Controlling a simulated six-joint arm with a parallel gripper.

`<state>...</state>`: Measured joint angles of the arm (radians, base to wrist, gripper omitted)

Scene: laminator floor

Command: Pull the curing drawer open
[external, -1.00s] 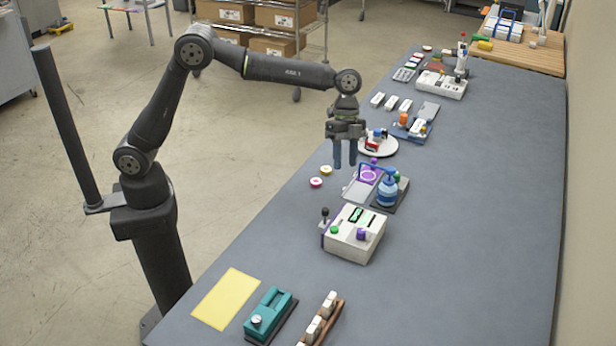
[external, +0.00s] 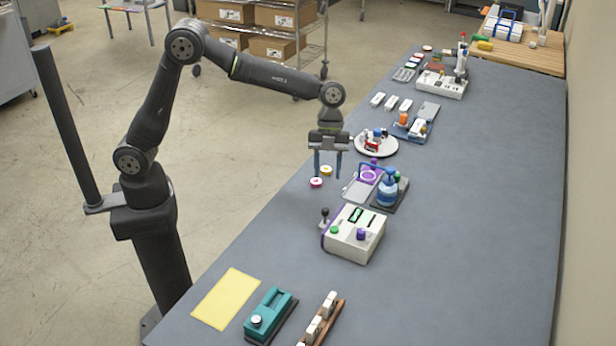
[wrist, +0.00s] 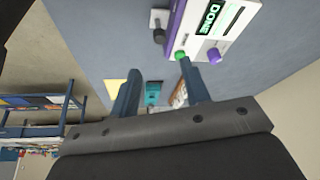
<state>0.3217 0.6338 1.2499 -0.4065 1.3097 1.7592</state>
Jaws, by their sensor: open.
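The curing unit (external: 355,233) is a white box with a purple edge on its left side, a green button (external: 334,230), a purple knob (external: 361,234) and a lit display. A black-knobbed handle (external: 325,216) sticks out at its left side; it shows in the wrist view too (wrist: 158,28). I cannot tell a separate drawer apart from the box; it appears shut. My gripper (external: 328,172) is open and empty, pointing down above the table, beyond the box and apart from the handle. In the wrist view the fingers (wrist: 158,85) are spread, with the box above them.
A blue bottle (external: 387,188) on a dark tray and a grey-and-purple plate (external: 362,185) stand behind the box. A yellow sheet (external: 226,299) and teal device (external: 268,312) are in front. The right side is clear.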

